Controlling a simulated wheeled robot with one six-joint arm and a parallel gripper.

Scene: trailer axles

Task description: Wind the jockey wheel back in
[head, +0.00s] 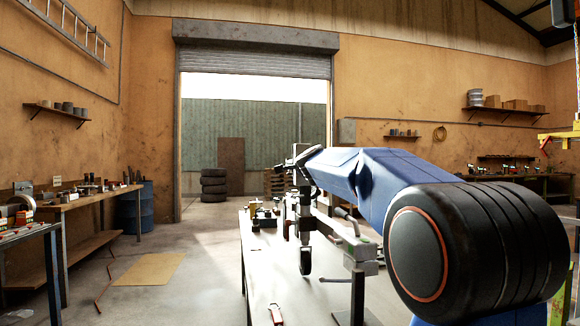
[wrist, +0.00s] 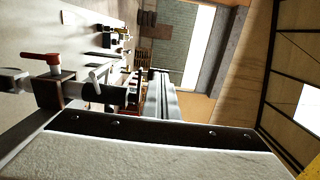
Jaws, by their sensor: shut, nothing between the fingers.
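The jockey wheel (head: 305,261) hangs at the left of the trailer's front end in the head view, on an upright dark stem. Its small tyre is close to the bench top; I cannot tell if they touch. My gripper (head: 303,165) is at the end of my blue arm, beside the upper part of the stem, shut and empty. In the wrist view a horizontal stem shows at left, with a red-handled lever (wrist: 40,58) on a brown block (wrist: 54,90) and a pale handle (wrist: 98,74). The winding handle is hard to make out in the head view.
The trailer's metal coupling (head: 362,252) stands on a post right of the wheel. A red-handled tool (head: 276,314) lies on the pale bench (head: 262,275). Small parts (head: 262,215) stand at its far end. Tyres (head: 213,185) are stacked by the open door.

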